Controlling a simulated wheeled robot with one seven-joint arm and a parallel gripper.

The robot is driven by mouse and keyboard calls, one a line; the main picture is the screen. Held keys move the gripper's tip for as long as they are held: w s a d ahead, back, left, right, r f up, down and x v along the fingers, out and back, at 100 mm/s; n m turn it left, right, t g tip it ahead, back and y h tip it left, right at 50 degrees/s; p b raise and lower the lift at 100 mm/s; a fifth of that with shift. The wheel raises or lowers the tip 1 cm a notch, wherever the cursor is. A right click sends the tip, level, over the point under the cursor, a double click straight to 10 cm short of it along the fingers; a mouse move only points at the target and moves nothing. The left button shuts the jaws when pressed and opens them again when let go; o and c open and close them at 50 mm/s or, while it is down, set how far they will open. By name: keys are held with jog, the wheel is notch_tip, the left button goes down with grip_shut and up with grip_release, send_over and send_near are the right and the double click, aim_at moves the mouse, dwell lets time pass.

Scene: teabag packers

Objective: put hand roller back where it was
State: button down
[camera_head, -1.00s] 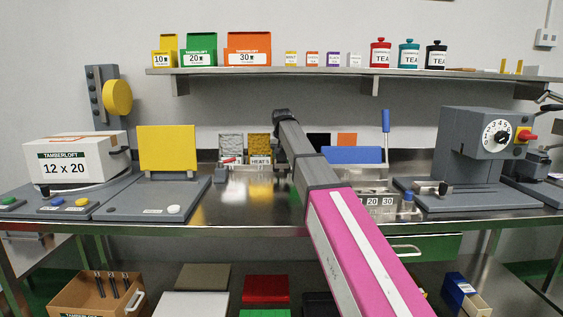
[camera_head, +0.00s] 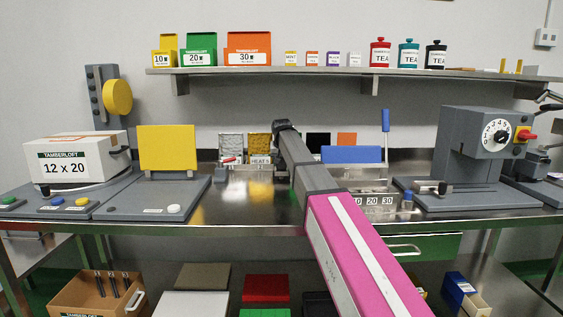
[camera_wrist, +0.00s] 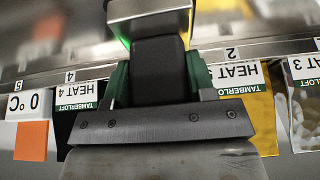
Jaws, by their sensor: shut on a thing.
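My gripper (camera_wrist: 159,84) is shut on a dark block between its green-edged fingers in the wrist view. I take this block to be the handle of the hand roller (camera_wrist: 157,58). A silvery metal part (camera_wrist: 150,14) lies just beyond it at the top of that view; I cannot tell whether it belongs to the roller. The wrist view looks on sample cards marked HEAT, upside down. In the head view my arm covers the middle of the bench, and the gripper and roller are hidden behind it. The roller's place cannot be made out.
A steel bench (camera_head: 240,205) runs across, with bare room left of my arm. A yellow panel (camera_head: 166,148) and white carton (camera_head: 77,160) stand left. A grey dial machine (camera_head: 470,150) and blue panel (camera_head: 350,154) stand right. A shelf (camera_head: 300,72) with boxes and tins runs above.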

jog(key=shift+c, duration=2.3)
grip_release()
jog(key=shift+f, duration=0.4)
jog(key=shift+r, duration=0.1)
jog(key=shift+r, duration=0.25)
jog(key=v, duration=1.2)
jog(key=shift+r, duration=0.45)
